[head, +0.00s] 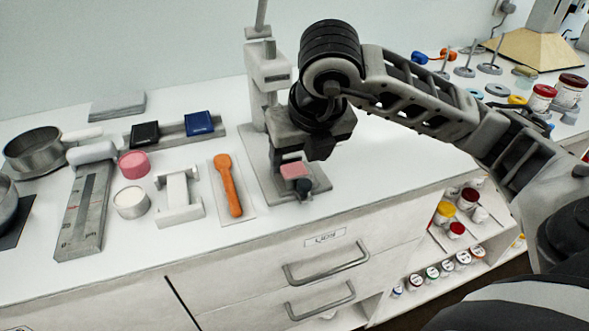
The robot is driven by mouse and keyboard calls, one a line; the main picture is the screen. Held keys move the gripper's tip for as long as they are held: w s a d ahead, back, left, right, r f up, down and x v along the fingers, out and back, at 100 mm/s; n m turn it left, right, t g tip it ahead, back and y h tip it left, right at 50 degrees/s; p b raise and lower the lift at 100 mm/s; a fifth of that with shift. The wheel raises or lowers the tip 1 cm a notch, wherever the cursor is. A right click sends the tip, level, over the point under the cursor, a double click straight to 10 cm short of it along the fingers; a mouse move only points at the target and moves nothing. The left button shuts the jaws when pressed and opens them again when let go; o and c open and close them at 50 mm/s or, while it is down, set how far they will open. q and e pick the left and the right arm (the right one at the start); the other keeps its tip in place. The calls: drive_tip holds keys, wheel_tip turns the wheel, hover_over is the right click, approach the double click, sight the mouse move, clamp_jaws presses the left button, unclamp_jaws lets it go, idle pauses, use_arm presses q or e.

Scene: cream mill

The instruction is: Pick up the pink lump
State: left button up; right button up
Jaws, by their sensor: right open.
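A small blocky pink lump (293,170) shows low in front of the grey stand, over its base plate. My right gripper (298,175) reaches down at it from above, with its arm coming in from the right. The gripper is open, with grey and dark parts just behind and in front of the lump. I cannot tell whether they touch it or whether the lump rests on something. A round pink piece (133,164), like a filled dish, sits further left on the counter. My left gripper is out of view.
The grey stand (268,75) with its upright post rises close behind the right gripper. An orange spoon (229,187) on a pale board, a white holder (178,196), a white-filled dish (131,202), a scale (83,213) and a pan (35,150) stand left.

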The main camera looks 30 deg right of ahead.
sight(296, 167)
drive_tip(key=x, duration=0.4)
drive_tip(key=shift+w+d, duration=0.1)
drive_tip(key=shift+w, duration=0.05)
drive_tip(key=c, duration=1.1)
drive_tip(key=shift+c, duration=0.2)
drive_tip(key=shift+r, duration=0.15)
